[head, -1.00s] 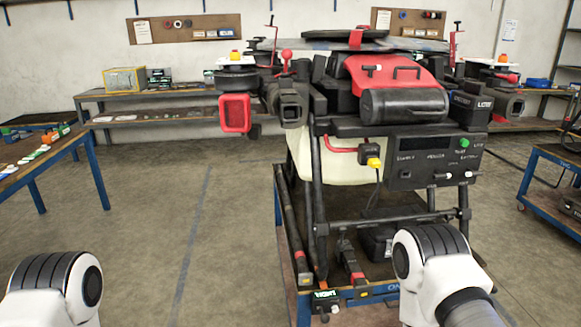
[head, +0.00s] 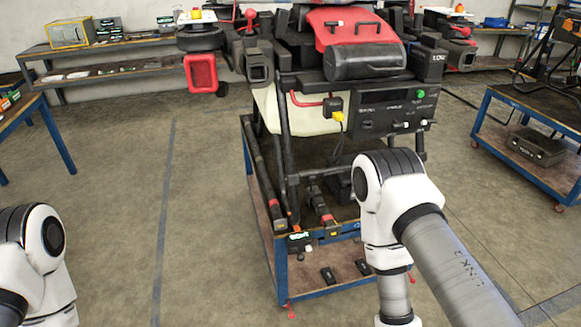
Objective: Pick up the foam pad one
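No thing in the head view can be clearly read as foam pad one. Two small dark blocks lie on the cart's lower shelf, a left block (head: 328,275) and a right block (head: 363,267); they are too small to tell whether they are foam pads. My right arm reaches down just right of them, and its gripper is below the bottom edge of the picture. My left arm shows at the lower left, with its gripper also out of view.
A large spray drone (head: 365,60) stands on a blue-framed cart (head: 283,262) ahead. A second blue cart (head: 505,100) with a dark case (head: 537,147) stands at the right. A bench (head: 110,68) runs along the back wall. The floor (head: 120,190) at left is open.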

